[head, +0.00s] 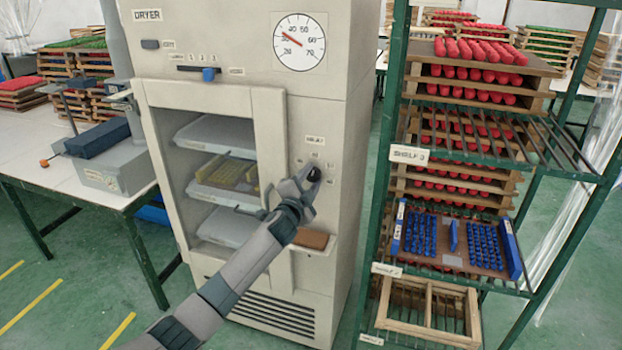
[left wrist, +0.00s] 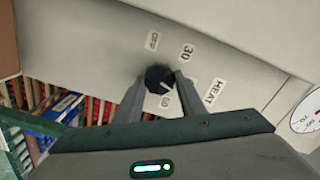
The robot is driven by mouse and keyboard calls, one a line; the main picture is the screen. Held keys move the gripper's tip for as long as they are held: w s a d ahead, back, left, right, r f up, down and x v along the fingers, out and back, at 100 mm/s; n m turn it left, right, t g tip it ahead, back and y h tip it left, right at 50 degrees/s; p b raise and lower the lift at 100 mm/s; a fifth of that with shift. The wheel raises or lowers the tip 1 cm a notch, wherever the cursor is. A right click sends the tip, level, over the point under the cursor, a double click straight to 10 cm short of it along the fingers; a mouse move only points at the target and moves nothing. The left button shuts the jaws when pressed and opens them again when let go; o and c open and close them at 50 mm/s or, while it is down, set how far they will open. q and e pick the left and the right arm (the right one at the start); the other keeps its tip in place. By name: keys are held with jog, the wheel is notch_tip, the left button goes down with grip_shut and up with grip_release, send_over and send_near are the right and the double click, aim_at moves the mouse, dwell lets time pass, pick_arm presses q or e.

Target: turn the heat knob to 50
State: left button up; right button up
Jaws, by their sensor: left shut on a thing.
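The heat knob (head: 314,174) is a small round black knob on the front of the dryer, right of its window. My left gripper (head: 308,182) is shut on it. In the left wrist view the knob (left wrist: 157,77) sits between the two fingertips, with a white pointer line on its face. Labels OFF, 30 and HEAT are readable around it. The pointer line is directed towards a label (left wrist: 166,101) partly hidden by a finger, apparently 50. My right gripper is not in view.
The dryer (head: 345,120) has a round gauge (head: 300,42) and a slider (head: 208,74) above its window, with trays inside. A green rack (head: 385,180) with painted pieces stands close on the right. A white table (head: 60,180) stands on the left.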

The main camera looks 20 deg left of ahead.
pick_arm(q)
jog(key=m, duration=0.3)
jog(key=shift+m, duration=0.4)
jog(key=m, duration=0.2)
jog(key=m+p, duration=0.1)
jog(key=m, duration=0.1)
jog(key=shift+f+m, duration=0.2)
jog(key=shift+m, duration=0.1)
jog(key=o, duration=1)
jog(key=shift+o, duration=0.2)
jog(key=shift+s, duration=0.1)
jog(key=s+b, duration=0.4)
jog(key=s, duration=1.3)
jog(key=shift+s+a, duration=0.15)
jog(key=shift+a, duration=0.15)
